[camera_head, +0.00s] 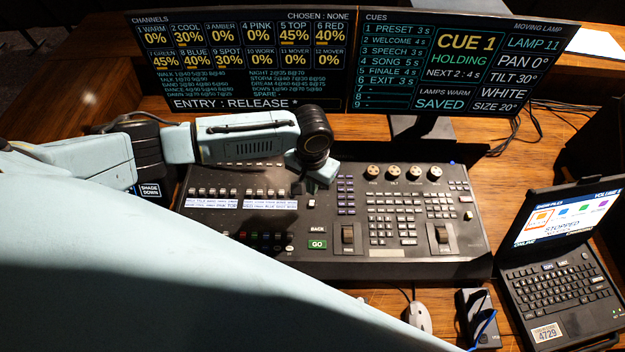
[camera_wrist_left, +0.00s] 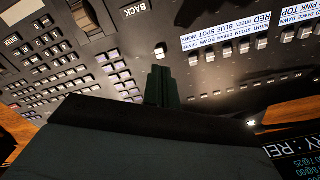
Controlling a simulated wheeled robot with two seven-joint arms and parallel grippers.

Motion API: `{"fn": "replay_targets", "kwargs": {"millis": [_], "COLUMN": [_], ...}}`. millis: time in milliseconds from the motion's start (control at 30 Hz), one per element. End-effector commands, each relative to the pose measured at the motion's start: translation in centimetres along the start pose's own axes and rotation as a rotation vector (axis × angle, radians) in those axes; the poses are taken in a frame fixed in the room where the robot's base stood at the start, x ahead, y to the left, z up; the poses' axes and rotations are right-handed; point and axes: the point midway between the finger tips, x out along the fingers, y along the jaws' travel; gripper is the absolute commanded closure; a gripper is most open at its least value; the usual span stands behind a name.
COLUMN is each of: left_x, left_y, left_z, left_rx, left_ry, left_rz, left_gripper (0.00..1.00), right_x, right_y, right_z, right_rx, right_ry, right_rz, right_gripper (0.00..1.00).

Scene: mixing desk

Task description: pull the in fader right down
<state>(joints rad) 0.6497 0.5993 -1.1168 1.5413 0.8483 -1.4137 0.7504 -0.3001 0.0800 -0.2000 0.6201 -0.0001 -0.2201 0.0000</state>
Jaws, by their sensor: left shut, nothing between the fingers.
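The mixing desk (camera_head: 285,268) lies under my left arm. No label reading "in" is legible in either view. A lone light fader knob (camera_head: 311,203) stands just above the BACK label, and it also shows in the left wrist view (camera_wrist_left: 160,48). My left gripper (camera_head: 298,188) is over the desk's middle, pointing down, its fingers shut and empty. In the left wrist view the closed fingers (camera_wrist_left: 162,75) appear just beside that knob; contact cannot be told. The arm hides part of the desk's upper rows. My right gripper is not in view.
A row of fader knobs (camera_head: 225,192) lies left of the gripper, above white label strips (camera_head: 215,204). Button blocks and two wheels (camera_head: 347,236) (camera_head: 441,234) lie to the right. Two screens (camera_head: 240,103) (camera_head: 450,112) stand behind. A laptop (camera_head: 560,290) and mouse (camera_head: 419,316) are nearby.

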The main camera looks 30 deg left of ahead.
Motion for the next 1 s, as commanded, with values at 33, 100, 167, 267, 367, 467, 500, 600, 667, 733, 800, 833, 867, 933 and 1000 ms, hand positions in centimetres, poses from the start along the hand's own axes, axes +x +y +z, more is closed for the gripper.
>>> {"fn": "replay_targets", "kwargs": {"millis": [33, 100, 167, 267, 367, 467, 500, 600, 667, 733, 800, 833, 867, 933, 1000], "left_x": [-0.7, -1.3, -1.7, -2.3, -2.9, -3.6, -3.9, -4.3, -4.3, -4.3, -4.3, -4.3, -4.3, -4.3, -4.5], "left_y": [0.0, 0.0, 0.0, 0.0, 0.0, 0.0, 0.0, 0.0, 0.0, 0.0, 0.0, 0.0, 0.0, 0.3, 0.8], "left_z": [0.0, 0.0, 0.0, -0.1, -0.1, -0.1, -0.1, 0.0, 0.0, 0.0, 0.0, 0.0, 0.1, 0.5, 1.2], "left_rx": [0.000, 0.000, 0.000, 0.000, 0.000, 0.000, 0.000, -0.001, -0.001, -0.001, -0.001, -0.001, -0.001, 0.001, 0.003], "left_ry": [0.000, 0.000, 0.000, 0.002, 0.002, 0.002, 0.002, 0.001, 0.000, 0.000, 0.000, 0.000, 0.000, 0.000, 0.000], "left_rz": [0.001, 0.001, 0.001, 0.002, 0.002, 0.001, 0.001, 0.000, 0.000, 0.000, 0.000, 0.000, 0.000, 0.001, 0.003], "left_gripper": [1.00, 1.00, 1.00, 1.00, 1.00, 1.00, 1.00, 1.00, 1.00, 1.00, 1.00, 1.00, 1.00, 1.00, 1.00], "right_x": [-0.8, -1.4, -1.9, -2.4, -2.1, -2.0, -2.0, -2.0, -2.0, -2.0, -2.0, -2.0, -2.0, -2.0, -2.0], "right_y": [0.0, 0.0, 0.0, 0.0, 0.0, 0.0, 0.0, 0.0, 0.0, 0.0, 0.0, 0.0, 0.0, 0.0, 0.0], "right_z": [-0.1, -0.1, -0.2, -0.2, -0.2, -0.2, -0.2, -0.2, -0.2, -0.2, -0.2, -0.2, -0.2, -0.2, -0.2], "right_rx": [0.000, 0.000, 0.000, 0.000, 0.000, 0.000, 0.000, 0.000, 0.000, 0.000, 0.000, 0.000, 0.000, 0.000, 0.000], "right_ry": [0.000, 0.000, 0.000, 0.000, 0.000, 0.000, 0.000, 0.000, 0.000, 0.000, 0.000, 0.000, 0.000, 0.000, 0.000], "right_rz": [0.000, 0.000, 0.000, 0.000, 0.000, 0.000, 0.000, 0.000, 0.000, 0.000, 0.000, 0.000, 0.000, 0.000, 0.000], "right_gripper": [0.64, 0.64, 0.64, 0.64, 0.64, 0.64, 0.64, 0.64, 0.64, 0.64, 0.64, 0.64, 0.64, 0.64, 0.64]}}
